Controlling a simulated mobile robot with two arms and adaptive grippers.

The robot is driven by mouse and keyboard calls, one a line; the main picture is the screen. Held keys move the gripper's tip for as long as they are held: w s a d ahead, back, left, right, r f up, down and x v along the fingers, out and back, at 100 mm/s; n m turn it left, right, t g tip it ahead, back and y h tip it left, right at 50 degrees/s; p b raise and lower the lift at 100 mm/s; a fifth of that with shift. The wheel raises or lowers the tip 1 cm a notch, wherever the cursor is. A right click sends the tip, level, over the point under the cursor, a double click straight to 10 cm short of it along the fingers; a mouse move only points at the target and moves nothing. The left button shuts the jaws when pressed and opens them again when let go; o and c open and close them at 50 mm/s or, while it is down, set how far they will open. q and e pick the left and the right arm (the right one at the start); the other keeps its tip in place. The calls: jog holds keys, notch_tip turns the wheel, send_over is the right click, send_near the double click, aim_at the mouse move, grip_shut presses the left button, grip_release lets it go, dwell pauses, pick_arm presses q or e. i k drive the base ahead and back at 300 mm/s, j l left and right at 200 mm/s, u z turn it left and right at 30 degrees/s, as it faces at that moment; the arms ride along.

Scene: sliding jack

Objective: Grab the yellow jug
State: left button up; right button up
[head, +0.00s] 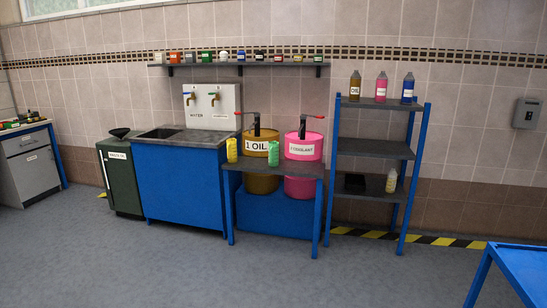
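A small yellow jug (232,150) stands upright at the left front of a dark-topped table with blue legs (300,168). A green jug (274,153) of similar size stands to its right on the same table. Behind them are a yellow drum labelled "1 OIL" (257,146) and a pink drum labelled "1 COOLANT" (302,146), each with a pump on top. Neither of my grippers is in view.
A blue rack (376,147) at the right holds several bottles, including a pale yellow one (391,181) low down. A sink cabinet (180,185) and green bin (120,175) stand left. A blue frame (520,262) is front right. The grey floor ahead is clear.

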aim_at(231, 147)
jog(key=i+u, duration=0.15)
jog(key=i, duration=3.3)
jog(key=i+u, duration=0.1)
jog(key=i, duration=1.6)
jog(key=l, duration=0.1)
